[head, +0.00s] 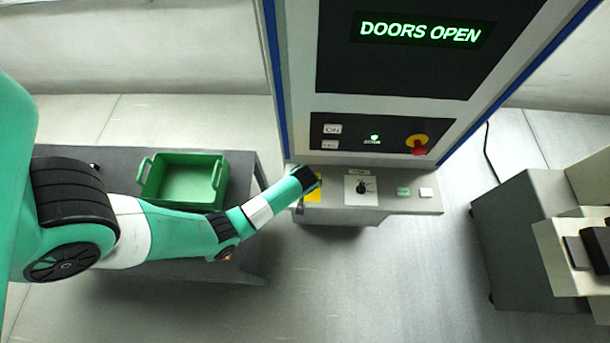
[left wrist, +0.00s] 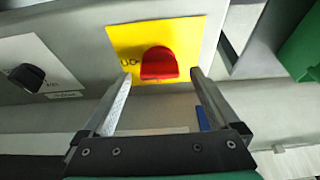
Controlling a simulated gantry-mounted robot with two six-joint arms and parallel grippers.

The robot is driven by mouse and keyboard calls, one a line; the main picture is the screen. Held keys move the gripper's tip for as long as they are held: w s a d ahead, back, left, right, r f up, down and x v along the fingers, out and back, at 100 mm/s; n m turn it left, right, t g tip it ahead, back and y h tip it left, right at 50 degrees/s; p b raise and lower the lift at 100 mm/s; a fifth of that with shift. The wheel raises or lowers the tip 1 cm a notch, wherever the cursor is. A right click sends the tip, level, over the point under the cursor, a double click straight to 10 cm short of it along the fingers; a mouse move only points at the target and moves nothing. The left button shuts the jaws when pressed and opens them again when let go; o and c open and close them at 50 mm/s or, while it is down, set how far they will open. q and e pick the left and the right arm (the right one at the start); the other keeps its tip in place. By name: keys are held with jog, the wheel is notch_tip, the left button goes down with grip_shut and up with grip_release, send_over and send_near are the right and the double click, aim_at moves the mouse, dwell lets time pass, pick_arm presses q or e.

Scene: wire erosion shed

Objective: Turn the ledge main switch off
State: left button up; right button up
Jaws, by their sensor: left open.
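The ledge main switch is a red rotary knob (left wrist: 159,64) on a yellow plate (left wrist: 120,40) in the left wrist view. Part of an upside-down label shows left of the knob; its exact setting is hard to tell. In the head view the yellow plate (head: 314,194) shows at the left end of the ledge (head: 395,204), and my arm hides the knob. My left gripper (left wrist: 161,76) is open, with one fingertip on each side of the red knob, and visible gaps remain between fingers and knob. My right gripper is not in view.
A black selector knob (head: 361,187) on a white plate, a green button (head: 403,191) and a white button (head: 426,194) sit further right on the ledge. Above are a red emergency stop (head: 418,147) and a "DOORS OPEN" display (head: 421,31). A green bin (head: 185,182) stands left.

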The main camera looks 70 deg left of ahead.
pick_arm(q)
jog(key=shift+w+a+f, duration=0.1)
jog(key=shift+a+f, duration=0.05)
jog(key=shift+f, duration=0.25)
jog(key=c, duration=1.4)
